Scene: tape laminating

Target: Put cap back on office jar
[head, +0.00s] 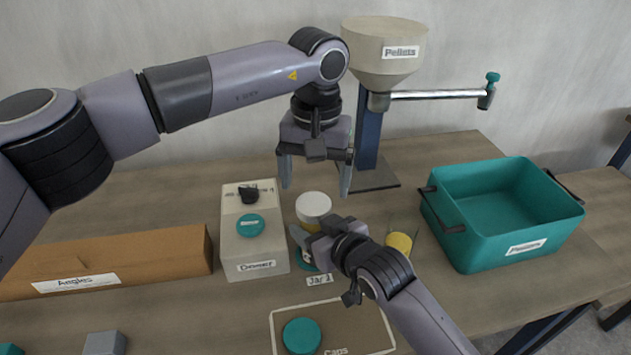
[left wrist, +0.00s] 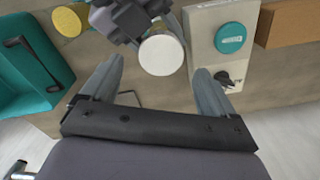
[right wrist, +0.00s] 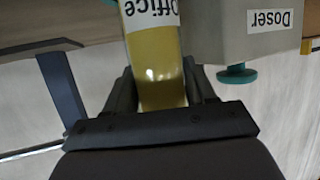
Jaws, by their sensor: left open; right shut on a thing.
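The office jar (right wrist: 152,75), a clear jar with yellow contents and a label reading "Office", stands between the fingers of my right gripper (head: 313,230), which is shut on it. In the head view a white cap (head: 313,206) appears to sit on top of the jar, with yellow showing just beneath. The cap is a round white disc in the left wrist view (left wrist: 161,55). My left gripper (head: 315,182) is open and empty above the cap, its fingers pointing down and apart from it. The jar's top is hidden in the right wrist view.
A doser box (head: 255,253) with a teal disc stands left of the jar. A yellow-topped item (head: 399,243) is to its right, partly behind my right arm. A Caps mat (head: 375,335) with a teal cap (head: 302,335) lies in front. A teal pellets bin (head: 465,235) stands at right.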

